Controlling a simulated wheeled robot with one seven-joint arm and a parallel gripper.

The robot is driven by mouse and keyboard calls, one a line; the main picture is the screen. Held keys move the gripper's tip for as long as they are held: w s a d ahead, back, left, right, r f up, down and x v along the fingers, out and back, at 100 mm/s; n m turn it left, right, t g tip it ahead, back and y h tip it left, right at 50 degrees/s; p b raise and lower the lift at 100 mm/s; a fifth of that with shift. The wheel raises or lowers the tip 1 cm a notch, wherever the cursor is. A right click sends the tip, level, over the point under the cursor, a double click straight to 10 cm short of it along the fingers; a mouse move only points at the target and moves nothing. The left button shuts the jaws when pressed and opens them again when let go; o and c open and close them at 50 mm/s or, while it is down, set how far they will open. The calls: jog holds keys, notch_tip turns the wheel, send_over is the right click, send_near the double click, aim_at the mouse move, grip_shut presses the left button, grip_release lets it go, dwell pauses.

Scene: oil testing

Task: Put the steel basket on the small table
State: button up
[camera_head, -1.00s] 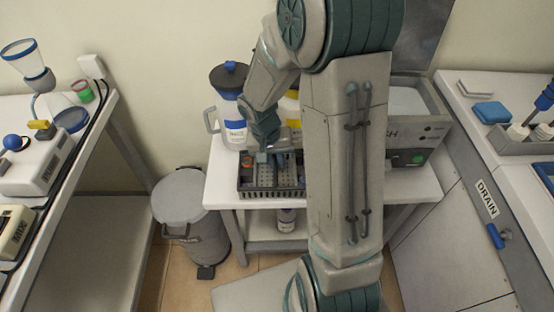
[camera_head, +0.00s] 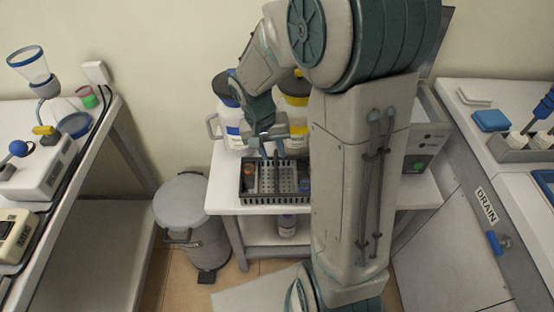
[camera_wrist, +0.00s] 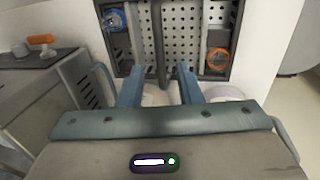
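The steel basket (camera_head: 274,198) is a low dark grey tray with a light perforated floor and an upright bar handle. It rests level on the small white table (camera_head: 223,188). Its perforated floor shows in the wrist view (camera_wrist: 191,32), with an orange ring item and a blue item at its sides. My gripper (camera_head: 270,147) is above the basket, over the handle. In the wrist view its two blue-grey fingers (camera_wrist: 159,78) are apart, with the handle bar (camera_wrist: 158,45) in line with the gap. I see no contact with the bar. My arm hides the table's middle.
A blue-lidded jug (camera_head: 231,125) and a yellow-labelled container (camera_head: 295,112) stand behind the basket. A grey machine (camera_head: 424,140) stands at the table's right. A grey bin (camera_head: 182,205) is on the floor at left. Benches flank both sides.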

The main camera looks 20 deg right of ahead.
jog(key=s+a+r+n+t+y, duration=0.1)
jog(key=s+r+n+t+y, duration=0.1)
jog(key=s+r, duration=0.8)
jog(key=s+n+t, duration=0.1)
jog(key=s, duration=0.2)
jog(key=shift+s+a+r+n, duration=0.2)
jog(key=shift+a+r+n, duration=0.1)
jog(key=shift+r, duration=0.1)
